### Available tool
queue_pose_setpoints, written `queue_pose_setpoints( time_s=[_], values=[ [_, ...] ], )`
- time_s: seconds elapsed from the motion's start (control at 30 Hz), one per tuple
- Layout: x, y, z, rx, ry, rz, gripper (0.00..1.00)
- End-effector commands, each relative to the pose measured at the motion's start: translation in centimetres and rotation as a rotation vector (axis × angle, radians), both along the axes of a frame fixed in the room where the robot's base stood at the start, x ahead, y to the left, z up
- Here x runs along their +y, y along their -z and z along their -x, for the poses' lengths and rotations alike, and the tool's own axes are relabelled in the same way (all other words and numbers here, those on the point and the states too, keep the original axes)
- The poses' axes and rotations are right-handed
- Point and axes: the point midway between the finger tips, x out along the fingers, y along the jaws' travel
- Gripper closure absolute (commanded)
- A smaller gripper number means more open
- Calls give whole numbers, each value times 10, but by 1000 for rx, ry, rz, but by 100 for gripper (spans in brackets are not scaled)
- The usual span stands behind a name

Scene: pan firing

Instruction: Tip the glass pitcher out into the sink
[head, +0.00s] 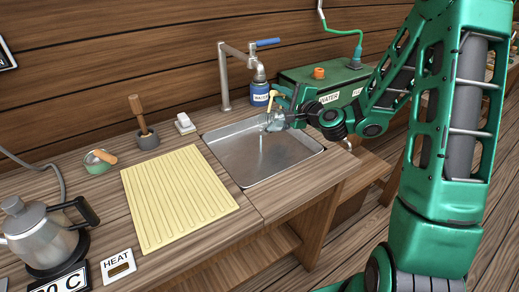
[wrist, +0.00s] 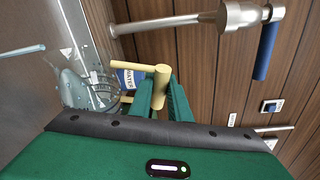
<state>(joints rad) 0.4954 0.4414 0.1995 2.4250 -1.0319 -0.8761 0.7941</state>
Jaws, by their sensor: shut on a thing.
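The glass pitcher (head: 275,121) is over the far right part of the metal sink (head: 248,172), tilted with its mouth toward the basin. A thin pale stream of water (head: 261,145) drops from it into the sink. In the wrist view the clear pitcher (wrist: 76,90) lies on its side left of my gripper, and a pale blue streak (wrist: 25,50) shows past it. My gripper (head: 284,116) is shut on the pitcher's yellow handle (wrist: 160,80); its green fingers (wrist: 160,98) are on either side of it. How much water is left inside cannot be told.
A metal faucet (head: 224,80) with a blue lever stands behind the sink, beside a blue water can (head: 260,94). A green water tank (head: 310,82) is at the back right. A yellow ridged mat (head: 175,195) lies left of the sink; a kettle (head: 40,235) stands front left.

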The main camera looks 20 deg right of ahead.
Motion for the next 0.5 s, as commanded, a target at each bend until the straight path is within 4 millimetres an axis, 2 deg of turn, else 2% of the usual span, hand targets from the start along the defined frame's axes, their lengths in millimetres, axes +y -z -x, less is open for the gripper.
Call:
queue_pose_setpoints(
  time_s=[0.5],
  values=[
    [8, -5, 4, -32, 0, 56, 100]
  ],
)
